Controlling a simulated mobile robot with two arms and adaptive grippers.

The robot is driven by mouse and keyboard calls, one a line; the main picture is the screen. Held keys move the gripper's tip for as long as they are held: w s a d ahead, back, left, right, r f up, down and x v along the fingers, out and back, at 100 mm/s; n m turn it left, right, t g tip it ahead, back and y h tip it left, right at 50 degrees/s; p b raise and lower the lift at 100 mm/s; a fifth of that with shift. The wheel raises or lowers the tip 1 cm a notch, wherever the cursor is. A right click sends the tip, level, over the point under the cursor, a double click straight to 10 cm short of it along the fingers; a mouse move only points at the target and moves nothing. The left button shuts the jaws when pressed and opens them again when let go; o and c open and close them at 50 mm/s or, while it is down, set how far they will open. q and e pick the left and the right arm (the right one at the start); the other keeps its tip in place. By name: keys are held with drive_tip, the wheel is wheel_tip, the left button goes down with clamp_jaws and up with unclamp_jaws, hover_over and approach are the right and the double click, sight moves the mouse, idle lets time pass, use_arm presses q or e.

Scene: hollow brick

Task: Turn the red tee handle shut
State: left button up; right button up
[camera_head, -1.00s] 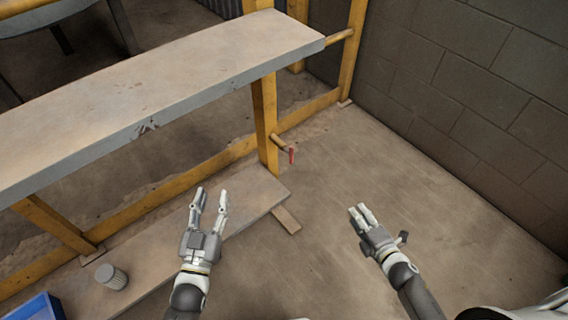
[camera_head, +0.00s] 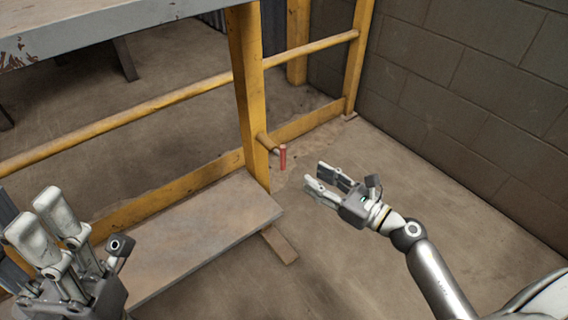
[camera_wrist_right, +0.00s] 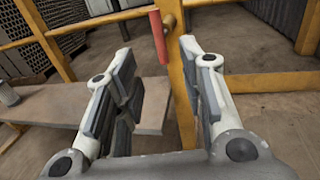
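The red tee handle (camera_head: 283,157) stands upright on a short yellow pipe stub (camera_head: 265,141) that sticks out from a yellow post. In the right wrist view the handle (camera_wrist_right: 159,37) shows ahead of and above the gap between the fingers, apart from them. My right gripper (camera_head: 327,181) is open and empty, to the right of the handle and pointing toward it. In the right wrist view both fingers of the right gripper (camera_wrist_right: 162,75) stand wide apart. My left gripper (camera_head: 45,226) is at the lower left, open with a gap between its fingers, away from the handle.
The yellow post (camera_head: 248,95) and rails (camera_head: 190,92) form a frame under a grey worktop (camera_head: 90,32). A low board (camera_head: 205,225) lies at the post's foot. A block wall (camera_head: 470,85) stands at the right. The floor between the handle and the wall is clear.

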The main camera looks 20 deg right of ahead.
sight(279, 154)
drive_tip(key=x, duration=1)
drive_tip(key=shift+a, duration=0.1)
clamp_jaws()
